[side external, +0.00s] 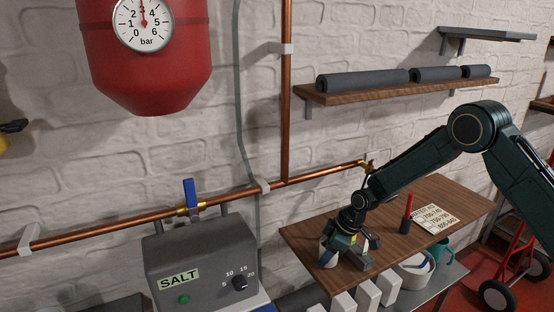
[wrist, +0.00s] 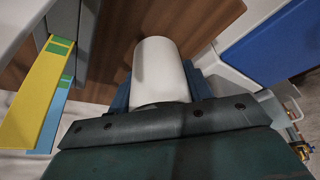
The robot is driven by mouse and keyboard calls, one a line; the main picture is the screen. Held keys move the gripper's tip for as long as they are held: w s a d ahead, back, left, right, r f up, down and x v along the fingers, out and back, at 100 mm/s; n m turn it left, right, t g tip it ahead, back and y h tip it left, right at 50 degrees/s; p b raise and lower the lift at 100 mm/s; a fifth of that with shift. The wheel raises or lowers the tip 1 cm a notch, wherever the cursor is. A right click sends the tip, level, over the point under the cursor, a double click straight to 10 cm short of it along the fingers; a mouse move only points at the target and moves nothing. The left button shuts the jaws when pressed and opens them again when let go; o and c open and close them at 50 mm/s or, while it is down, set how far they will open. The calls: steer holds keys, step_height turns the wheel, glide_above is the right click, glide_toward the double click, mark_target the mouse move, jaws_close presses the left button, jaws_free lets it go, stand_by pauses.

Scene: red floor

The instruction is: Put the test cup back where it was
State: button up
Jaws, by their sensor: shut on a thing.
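The test cup (wrist: 160,68) is a plain white cylinder in the middle of the wrist view. My gripper (wrist: 160,95) is shut on it, with a dark blue finger on each side. Its near end is hidden by my gripper body. In the side view my gripper (side external: 347,250) is low over the front left part of the wooden shelf (side external: 310,236). A small white patch beside the fingers there may be the cup. I cannot tell whether the cup touches the shelf.
A red-topped dark marker (side external: 407,213) stands beside a number card (side external: 436,219) on the shelf. A brass tap (side external: 367,167) is above. White boxes (side external: 368,296) and a teal mug (side external: 443,256) sit lower in front. Yellow and blue strips (wrist: 30,100) are close at left in the wrist view.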

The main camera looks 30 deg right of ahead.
steer(key=shift+f, duration=0.35)
steer(key=o, duration=1.1)
steer(key=shift+r, duration=0.1)
steer(key=shift+v, duration=6.05)
